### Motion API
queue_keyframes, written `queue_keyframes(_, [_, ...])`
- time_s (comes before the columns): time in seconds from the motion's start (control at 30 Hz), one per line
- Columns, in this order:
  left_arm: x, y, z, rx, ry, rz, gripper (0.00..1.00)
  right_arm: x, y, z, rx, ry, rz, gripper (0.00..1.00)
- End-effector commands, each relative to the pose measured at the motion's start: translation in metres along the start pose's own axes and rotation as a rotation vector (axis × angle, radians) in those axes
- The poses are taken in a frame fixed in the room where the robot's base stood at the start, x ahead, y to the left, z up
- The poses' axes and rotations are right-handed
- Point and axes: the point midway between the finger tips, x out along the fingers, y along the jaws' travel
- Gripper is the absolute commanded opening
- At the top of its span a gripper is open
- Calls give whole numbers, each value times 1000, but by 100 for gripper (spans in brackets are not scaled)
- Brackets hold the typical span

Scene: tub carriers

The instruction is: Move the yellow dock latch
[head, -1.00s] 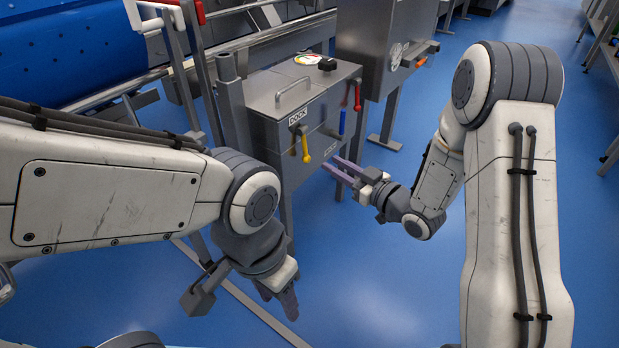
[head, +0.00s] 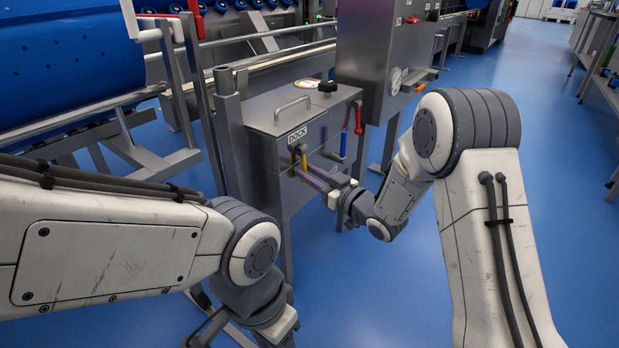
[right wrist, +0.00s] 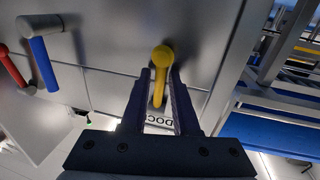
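The yellow dock latch (head: 304,160) is on the front of the grey metal box, below the DOCK label (head: 297,134). In the right wrist view the yellow latch (right wrist: 160,77) lies between the two dark fingers, its round end near the fingertips. My right gripper (head: 309,177) is at the latch, its fingers around it. In the right wrist view the right gripper (right wrist: 161,88) is open, with narrow gaps beside the latch's handle. My left gripper (head: 278,332) hangs low at the bottom edge, away from the box; its fingers are cut off.
A blue handle (head: 343,145) and a red handle (head: 358,118) are on the box to the right of the latch. A metal bar handle (head: 293,106) is on the box's top. A taller steel cabinet (head: 385,50) stands behind.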

Motion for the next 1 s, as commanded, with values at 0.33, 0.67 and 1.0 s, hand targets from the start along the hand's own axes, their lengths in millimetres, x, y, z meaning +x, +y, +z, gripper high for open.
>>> queue_keyframes(0.33, [0,0,0,0,0,0,50,1,0,0,0,0,0,0])
queue_keyframes(0.67, [0,0,0,0,0,0,50,0,0,0,0,-1,0,0])
queue_keyframes(1.0, [0,0,0,0,0,0,50,0,0,0,0,-2,0,0])
